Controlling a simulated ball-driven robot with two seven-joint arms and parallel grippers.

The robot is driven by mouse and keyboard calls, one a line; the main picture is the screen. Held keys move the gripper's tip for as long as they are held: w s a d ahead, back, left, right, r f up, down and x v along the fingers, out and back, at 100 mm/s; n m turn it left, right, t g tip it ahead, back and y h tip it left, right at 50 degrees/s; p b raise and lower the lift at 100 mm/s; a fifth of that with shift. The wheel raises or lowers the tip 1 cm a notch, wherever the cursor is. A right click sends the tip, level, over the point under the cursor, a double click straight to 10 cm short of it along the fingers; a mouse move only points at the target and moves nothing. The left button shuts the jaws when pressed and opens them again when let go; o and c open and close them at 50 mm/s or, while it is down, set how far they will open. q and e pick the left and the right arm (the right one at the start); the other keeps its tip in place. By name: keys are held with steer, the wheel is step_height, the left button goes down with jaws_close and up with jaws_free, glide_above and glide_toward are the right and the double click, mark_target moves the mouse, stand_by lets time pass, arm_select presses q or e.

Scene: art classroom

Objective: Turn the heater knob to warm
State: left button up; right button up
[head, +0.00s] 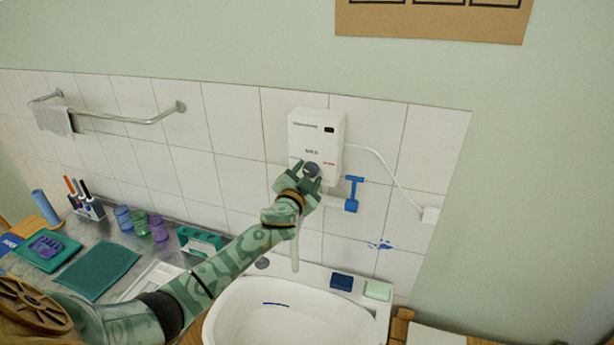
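The white heater (316,138) hangs on the tiled wall above the sink. Its dark round knob (311,169) is low on the front, between a small blue mark on the left and a red mark on the right. My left gripper (307,173) is at the knob, with its green fingers spread apart on either side of it. I cannot make out whether the fingers touch the knob. The knob's pointer is too small to read. My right gripper is not in view.
Below is the white sink (225,312).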

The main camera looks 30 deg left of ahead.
arm_select(q)
steer(key=c, duration=0.6)
